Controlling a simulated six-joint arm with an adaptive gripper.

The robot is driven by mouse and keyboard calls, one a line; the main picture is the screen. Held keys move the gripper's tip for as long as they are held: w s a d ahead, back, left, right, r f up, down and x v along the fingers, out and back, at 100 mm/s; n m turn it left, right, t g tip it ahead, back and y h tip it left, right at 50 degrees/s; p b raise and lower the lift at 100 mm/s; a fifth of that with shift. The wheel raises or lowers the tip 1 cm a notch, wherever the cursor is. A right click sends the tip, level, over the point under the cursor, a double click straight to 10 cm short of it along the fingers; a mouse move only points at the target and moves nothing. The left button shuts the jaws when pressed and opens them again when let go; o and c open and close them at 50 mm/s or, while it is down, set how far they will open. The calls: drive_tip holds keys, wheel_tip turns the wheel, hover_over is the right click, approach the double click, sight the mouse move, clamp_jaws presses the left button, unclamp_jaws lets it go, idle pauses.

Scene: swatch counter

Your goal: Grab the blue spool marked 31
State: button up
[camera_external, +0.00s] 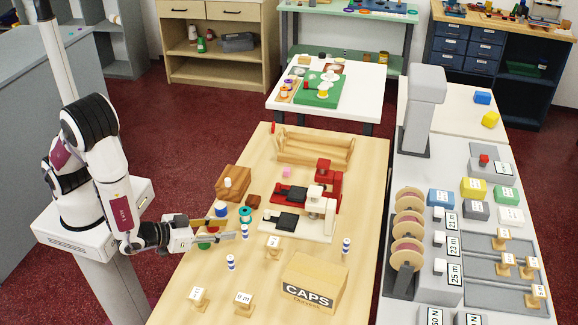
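My gripper (236,229) reaches in from the left, low over the left side of the wooden table (375,190). Its two fingers look spread apart, with nothing clearly held between them. Blue-and-white striped pieces stand at the fingertips (245,231), nearer the camera (231,263) and farther right (346,245). No number 31 is readable on any of them, so I cannot tell which is the marked spool.
A brown wooden block (233,181), a red-and-white press (318,208) and a CAPS carton (313,283) stand around the gripper. Small labelled wooden stands (243,302) are at the front. A grey counter (470,160) with large reels (408,225) is at the right.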

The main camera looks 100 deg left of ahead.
sight(244, 227)
drive_tip(key=shift+x, duration=1.3)
drive_tip(key=shift+a+f, duration=0.15)
drive_tip(key=shift+x, duration=2.45)
drive_tip(key=shift+f, duration=0.15)
drive_tip(key=c, duration=0.9)
